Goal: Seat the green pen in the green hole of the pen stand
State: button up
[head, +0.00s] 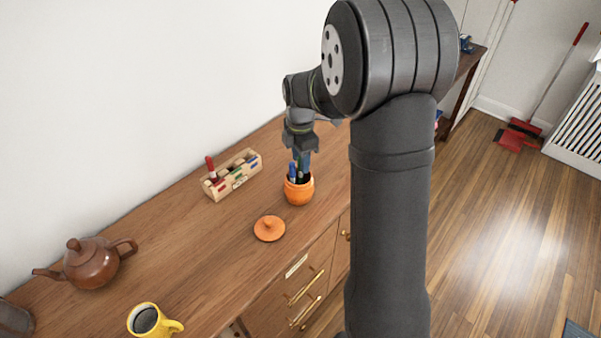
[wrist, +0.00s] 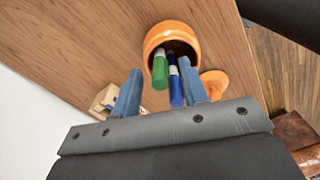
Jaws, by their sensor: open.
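The green pen (wrist: 160,72) leans in an orange pot (wrist: 195,42) beside a blue pen (wrist: 175,88). In the head view the orange pot (head: 299,193) stands on the wooden counter, with several pen tops poking up. The pen stand (head: 237,180) is a pale wooden block with coloured marks, left of the pot; a red pen (head: 211,168) stands in its near end. Only a corner of the stand (wrist: 104,100) shows in the wrist view. My gripper (head: 303,157) is just above the pot, open, its blue fingers (wrist: 159,69) apart with the pen tops between or just beyond them. The green hole cannot be made out.
An orange lid (head: 269,228) lies on the counter in front of the pot. A brown teapot (head: 92,262) and a yellow mug (head: 150,320) stand at the near left. The white wall runs behind the stand. The counter's front edge is close to the pot.

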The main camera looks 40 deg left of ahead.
jog(key=shift+f, duration=0.65)
grip_shut()
jog(key=shift+r, duration=0.1)
notch_tip(320, 180, up, 17)
send_over(233, 174)
jog(key=w+a, duration=0.2)
notch_tip(233, 174, down, 8)
notch_tip(233, 174, down, 9)
jog(key=shift+s+a+r, duration=0.2)
jog(key=shift+s+a, duration=0.1)
